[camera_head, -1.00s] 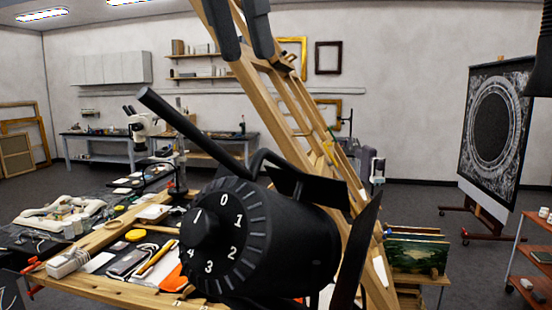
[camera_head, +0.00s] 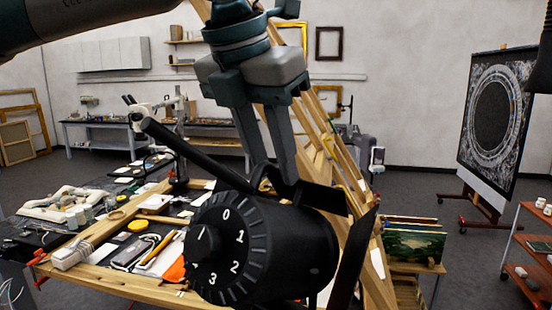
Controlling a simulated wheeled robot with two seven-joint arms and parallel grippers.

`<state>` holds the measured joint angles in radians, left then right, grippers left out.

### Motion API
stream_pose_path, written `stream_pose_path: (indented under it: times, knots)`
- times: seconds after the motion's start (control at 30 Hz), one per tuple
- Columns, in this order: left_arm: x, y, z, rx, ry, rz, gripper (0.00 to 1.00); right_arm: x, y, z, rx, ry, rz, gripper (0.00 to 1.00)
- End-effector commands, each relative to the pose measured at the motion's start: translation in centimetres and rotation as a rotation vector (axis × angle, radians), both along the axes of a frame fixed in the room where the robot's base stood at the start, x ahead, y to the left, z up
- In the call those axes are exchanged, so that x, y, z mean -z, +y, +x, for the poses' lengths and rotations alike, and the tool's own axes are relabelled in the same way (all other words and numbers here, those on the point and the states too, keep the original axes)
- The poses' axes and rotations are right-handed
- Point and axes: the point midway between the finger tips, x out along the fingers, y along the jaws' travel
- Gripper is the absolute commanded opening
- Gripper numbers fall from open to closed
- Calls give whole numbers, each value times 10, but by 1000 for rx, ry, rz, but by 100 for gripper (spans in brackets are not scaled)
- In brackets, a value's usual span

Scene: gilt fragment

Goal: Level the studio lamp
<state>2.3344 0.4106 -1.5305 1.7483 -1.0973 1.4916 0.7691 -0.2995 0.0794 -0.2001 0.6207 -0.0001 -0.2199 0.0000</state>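The studio lamp (camera_head: 285,255) is a black cylinder in the near middle, with a numbered dial on its end facing me. A black bar handle (camera_head: 190,155) slopes from its upper left down to the lamp. Dark flaps (camera_head: 355,260) stand at its right end. My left gripper (camera_head: 275,172) comes down from above, with its two fingers apart and a gap between them. Its fingertips are at the bracket on top of the lamp, partly hidden by it. I cannot tell whether they touch. My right gripper is not in view.
A wooden easel frame (camera_head: 352,200) leans close behind the lamp. A cluttered worktable (camera_head: 120,280) lies to the left. A dark round-patterned panel (camera_head: 495,125) stands at the right, near a red shelf cart (camera_head: 535,250). Open floor (camera_head: 410,190) lies between.

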Motion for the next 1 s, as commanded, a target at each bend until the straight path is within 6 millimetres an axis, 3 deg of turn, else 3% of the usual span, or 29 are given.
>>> stream_pose_path:
  times: [0.2, 0.57, 0.7, 1.0]
  knots:
    - [16, -4, 5, 1, 1, 0, 29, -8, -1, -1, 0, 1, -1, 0]
    - [19, -5, 6, 1, 0, 0, 29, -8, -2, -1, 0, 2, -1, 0]
    - [19, -4, 6, 1, 0, 0, 0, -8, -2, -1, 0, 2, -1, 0]
    - [19, -4, 6, 1, -3, -2, 0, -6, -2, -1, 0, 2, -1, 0]
